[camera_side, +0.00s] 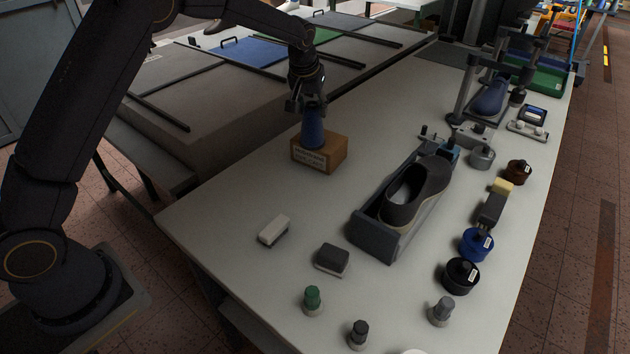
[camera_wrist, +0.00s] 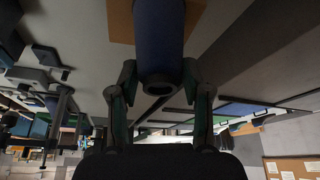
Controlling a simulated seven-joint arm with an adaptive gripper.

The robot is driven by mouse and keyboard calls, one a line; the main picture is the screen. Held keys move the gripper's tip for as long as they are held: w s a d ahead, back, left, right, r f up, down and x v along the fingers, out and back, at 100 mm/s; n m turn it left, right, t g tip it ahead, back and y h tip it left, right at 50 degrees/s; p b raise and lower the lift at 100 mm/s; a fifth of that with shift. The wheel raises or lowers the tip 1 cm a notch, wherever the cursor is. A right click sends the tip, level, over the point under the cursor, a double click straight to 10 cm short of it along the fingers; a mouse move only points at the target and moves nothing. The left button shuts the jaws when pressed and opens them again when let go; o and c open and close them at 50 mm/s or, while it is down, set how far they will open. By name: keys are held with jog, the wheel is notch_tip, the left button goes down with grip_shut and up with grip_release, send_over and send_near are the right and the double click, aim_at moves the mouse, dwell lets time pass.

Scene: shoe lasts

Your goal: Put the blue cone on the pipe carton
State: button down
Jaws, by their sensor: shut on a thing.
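The blue cone (camera_side: 313,128) stands upright over the pipe carton (camera_side: 319,154), a brown box with a white label. Its base appears to meet the carton's top, though I cannot tell for sure that it rests there. My gripper (camera_side: 311,104) is shut on the cone's upper end from above. In the wrist view, the blue cone (camera_wrist: 159,45) lies between the two fingers of my gripper (camera_wrist: 158,85), and part of the brown carton (camera_wrist: 121,22) shows behind it.
A dark shoe (camera_side: 416,190) sits in a grey tray (camera_side: 372,238) right of the carton. A white block (camera_side: 273,230), a dark block (camera_side: 332,259), a green-topped bottle (camera_side: 312,300) and several round tins stand nearer the front and right. The table around the carton is clear.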

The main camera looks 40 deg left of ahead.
jog(key=c, duration=0.5)
grip_release()
jog(key=shift+r, duration=0.4)
jog(key=s+d+r+m, duration=0.1)
jog(key=s+r, duration=1.3)
jog(key=r, duration=0.2)
jog(key=s+f+m, duration=0.1)
jog(key=s, duration=0.7)
jog(key=s+d+f+m+t+h, duration=0.1)
jog(key=s, duration=0.7)
jog(key=s+f+m, duration=0.1)
jog(key=s+f, duration=0.1)
jog(key=s, duration=0.7)
jog(key=shift+d+m+h, duration=0.25)
jog(key=shift+m+h, duration=0.05)
jog(key=shift+h, duration=0.1)
